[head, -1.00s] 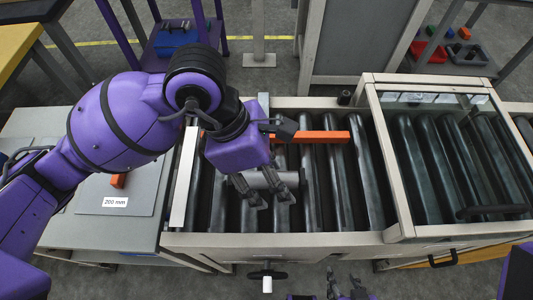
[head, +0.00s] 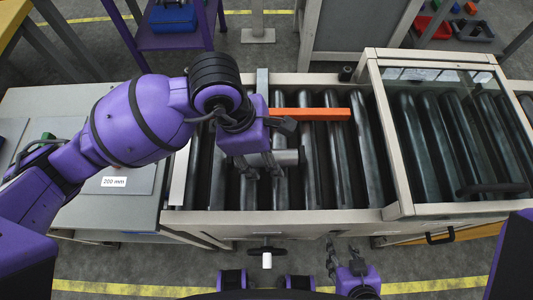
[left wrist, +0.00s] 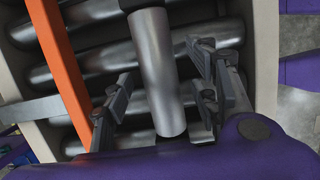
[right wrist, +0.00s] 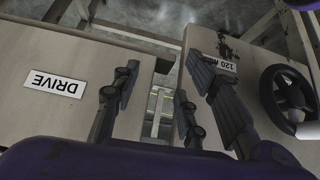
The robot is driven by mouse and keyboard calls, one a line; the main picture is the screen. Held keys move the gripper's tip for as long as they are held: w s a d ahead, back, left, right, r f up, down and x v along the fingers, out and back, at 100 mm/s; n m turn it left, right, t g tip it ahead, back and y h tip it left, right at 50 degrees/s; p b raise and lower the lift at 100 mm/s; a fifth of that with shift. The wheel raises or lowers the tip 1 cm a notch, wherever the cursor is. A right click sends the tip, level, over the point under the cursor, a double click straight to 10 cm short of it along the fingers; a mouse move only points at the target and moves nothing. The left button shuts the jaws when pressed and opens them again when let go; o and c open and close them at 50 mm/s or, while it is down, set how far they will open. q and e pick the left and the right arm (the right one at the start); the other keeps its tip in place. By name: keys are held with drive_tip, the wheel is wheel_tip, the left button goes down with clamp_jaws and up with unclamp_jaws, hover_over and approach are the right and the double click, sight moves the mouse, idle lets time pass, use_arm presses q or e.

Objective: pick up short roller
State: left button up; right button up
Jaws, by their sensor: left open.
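The short roller (head: 288,157) is a plain grey metal cylinder above the left end of the dark roller bed. In the left wrist view the short roller (left wrist: 160,75) lies between the spread fingers of my left gripper (left wrist: 165,88), with gaps on both sides. In the head view my left gripper (head: 261,170) is open and reaches down over the bed, hiding part of the roller. My right gripper (head: 345,268) is low, in front of the bed. In the right wrist view its fingers (right wrist: 155,103) are apart with nothing between them.
An orange bar (head: 310,114) crosses the bed behind the roller. A glazed frame (head: 445,55) covers the bed's right part. A plate labelled 200 mm (head: 95,172) lies on the left table. A black handwheel (right wrist: 290,98) is near my right gripper.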

use_arm(q)
clamp_jaws()
drive_tip(key=shift+r, duration=0.1)
